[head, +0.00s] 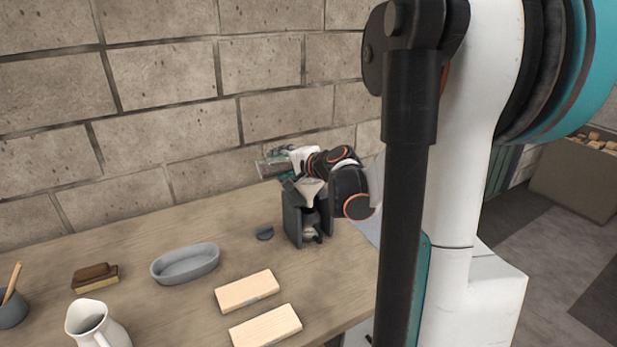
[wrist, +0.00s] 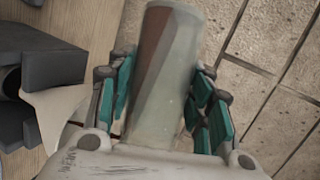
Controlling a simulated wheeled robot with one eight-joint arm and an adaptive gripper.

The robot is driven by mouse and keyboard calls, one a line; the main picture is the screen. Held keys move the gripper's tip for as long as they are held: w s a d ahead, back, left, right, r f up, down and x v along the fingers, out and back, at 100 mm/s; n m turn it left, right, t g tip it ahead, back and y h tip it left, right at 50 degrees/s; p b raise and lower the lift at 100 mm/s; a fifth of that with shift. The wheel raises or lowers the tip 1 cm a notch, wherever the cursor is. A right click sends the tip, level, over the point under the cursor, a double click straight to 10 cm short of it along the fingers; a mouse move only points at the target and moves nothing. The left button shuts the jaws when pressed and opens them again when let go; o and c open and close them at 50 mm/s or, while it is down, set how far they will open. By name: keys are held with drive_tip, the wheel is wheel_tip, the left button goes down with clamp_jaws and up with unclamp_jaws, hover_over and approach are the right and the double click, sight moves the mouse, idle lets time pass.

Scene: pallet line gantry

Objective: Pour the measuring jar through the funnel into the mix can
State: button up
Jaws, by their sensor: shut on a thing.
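The measuring jar (wrist: 165,90) is a translucent, greenish-grey cylinder. In the wrist view my gripper (wrist: 163,68) is shut around it, with teal finger pads on both sides. In the head view the jar (head: 268,168) lies nearly on its side, its far end pointing left. My gripper (head: 287,162) holds it above the table, up and left of a dark grey stand (head: 292,218). A cream funnel (head: 309,188) sits at the stand's top, partly covered by my arm. The funnel also shows in the wrist view (wrist: 58,108), left of my gripper. A small pale thing low inside the stand may be the mix can.
On the wooden table (head: 200,236) are an oval grey dish (head: 185,265), two wooden blocks (head: 247,291), a brush (head: 95,277), a white pitcher (head: 92,325) and a pencil cup (head: 11,310). A small dark piece (head: 265,233) lies beside the stand. A brick wall stands close behind.

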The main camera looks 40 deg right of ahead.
drive_tip(key=shift+d+f+m+t+b, duration=0.15)
drive_tip(key=shift+f+m+t+b, duration=0.15)
drive_tip(key=shift+m+b, duration=0.35)
idle(2.0)
drive_tip(key=shift+s+d+r+m+t+y+b, duration=0.15)
drive_tip(key=shift+r+m+t+y+b, duration=0.15)
drive_tip(key=shift+r+m+y, duration=0.2)
idle(1.1)
drive_tip(key=shift+d+r, duration=0.1)
drive_tip(key=shift+r, duration=0.05)
